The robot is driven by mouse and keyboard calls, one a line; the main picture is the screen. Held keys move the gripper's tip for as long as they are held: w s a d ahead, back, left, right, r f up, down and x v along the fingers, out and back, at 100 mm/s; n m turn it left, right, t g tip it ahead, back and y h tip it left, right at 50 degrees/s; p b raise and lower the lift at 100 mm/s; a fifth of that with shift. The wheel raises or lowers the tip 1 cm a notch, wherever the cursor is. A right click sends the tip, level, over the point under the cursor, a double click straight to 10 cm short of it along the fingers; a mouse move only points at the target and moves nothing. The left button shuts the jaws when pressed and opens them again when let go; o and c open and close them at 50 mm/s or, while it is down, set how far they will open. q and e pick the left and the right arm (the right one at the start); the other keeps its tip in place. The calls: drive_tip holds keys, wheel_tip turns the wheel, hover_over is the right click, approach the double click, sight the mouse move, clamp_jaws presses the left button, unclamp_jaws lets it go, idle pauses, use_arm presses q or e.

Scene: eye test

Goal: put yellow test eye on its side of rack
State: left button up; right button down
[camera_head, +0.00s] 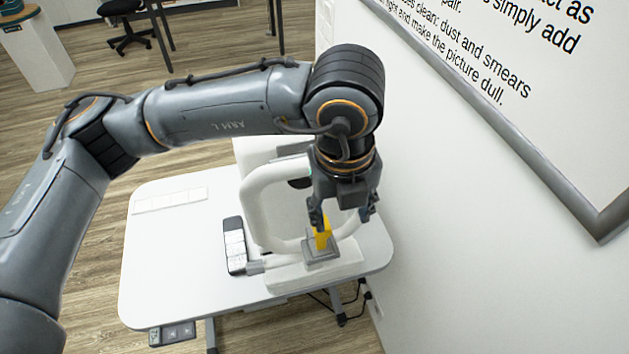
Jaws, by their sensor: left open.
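The yellow test eye (323,239) stands on a small grey mount (322,253) at the front of a white instrument. My left gripper (341,214) points down from above with its fingers apart, close over the test eye. One finger overlaps the top of the test eye, and I cannot tell whether they touch. A narrow dark holder with white sections (235,245) lies on the table left of the instrument; it may be the rack, but its sides cannot be told apart. My right gripper is not in view.
The white instrument (262,205) with its curved frame stands on a white table (160,270). A pale strip of squares (170,200) lies at the table's back left. A wall with a framed sign (545,110) is close on the right. The table's left front is clear.

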use_arm(q)
drive_tip(key=w+a+t+y, duration=0.1)
drive_tip(key=w+a, duration=0.1)
drive_tip(key=b, duration=0.3)
hover_over(321, 235)
drive_tip(key=w, duration=0.1)
drive_tip(key=shift+n, duration=0.4)
wheel_tip(321, 235, down, 5)
drive_tip(key=shift+d+f, duration=0.1)
drive_tip(key=f+b, duration=0.3)
drive_tip(key=shift+w+b, duration=0.25)
drive_tip(key=shift+b, duration=0.05)
drive_tip(key=shift+w+f+b, duration=0.15)
drive_tip(key=shift+f+b, duration=0.2)
drive_tip(key=shift+b, duration=0.2)
drive_tip(key=shift+r, duration=0.1)
drive_tip(key=shift+c, duration=0.4)
drive_tip(key=c, duration=0.8)
